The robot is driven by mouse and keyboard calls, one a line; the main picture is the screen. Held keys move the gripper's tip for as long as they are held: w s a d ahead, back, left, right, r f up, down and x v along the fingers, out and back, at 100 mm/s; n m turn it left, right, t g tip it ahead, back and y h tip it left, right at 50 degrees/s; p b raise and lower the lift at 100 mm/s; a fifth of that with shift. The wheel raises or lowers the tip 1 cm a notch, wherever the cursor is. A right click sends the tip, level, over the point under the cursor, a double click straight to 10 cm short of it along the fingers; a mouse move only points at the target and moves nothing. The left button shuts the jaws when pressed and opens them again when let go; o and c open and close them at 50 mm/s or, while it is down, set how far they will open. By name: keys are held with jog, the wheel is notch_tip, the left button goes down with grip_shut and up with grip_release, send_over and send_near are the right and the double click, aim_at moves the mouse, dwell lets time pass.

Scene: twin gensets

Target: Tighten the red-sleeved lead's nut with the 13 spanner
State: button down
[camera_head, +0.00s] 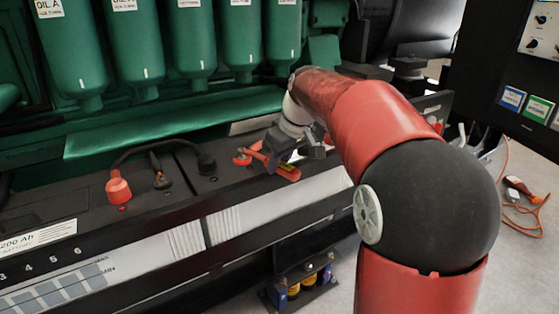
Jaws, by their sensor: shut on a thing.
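My gripper (284,154) is over the right part of the black battery top, shut on a red-handled tool that I take to be the spanner (288,172). The tool slants down to the right, with a small yellow-green mark on it; its size marking cannot be read. Its far end is beside a red piece (242,158) on the battery top, perhaps the red-sleeved lead's end. I cannot tell whether they touch, and no nut can be made out. Another red cap (118,188) sits further left, on a black cable.
The black cable (150,146) arches to a black cap (206,161). A dark clamp-like piece (159,172) stands between the caps. Green oil bottles (195,45) hang behind, above a green ledge (160,130). An orange-handled tool and orange cord (520,188) lie at right.

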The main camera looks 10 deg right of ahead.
jog(key=shift+f, duration=0.1)
dwell(0.3)
jog(key=shift+f+b, duration=0.6)
jog(key=shift+f, duration=0.05)
jog(key=c, duration=1.8)
grip_release()
grip_shut()
jog(key=shift+s+a+m+h, duration=0.15)
jog(key=shift+s+a+m, duration=0.15)
jog(key=shift+a+m, duration=0.2)
jog(key=shift+s+a+m+h, duration=0.15)
jog(key=shift+s+a+m, duration=0.1)
jog(key=shift+a+m, duration=0.2)
jog(key=shift+a, duration=0.1)
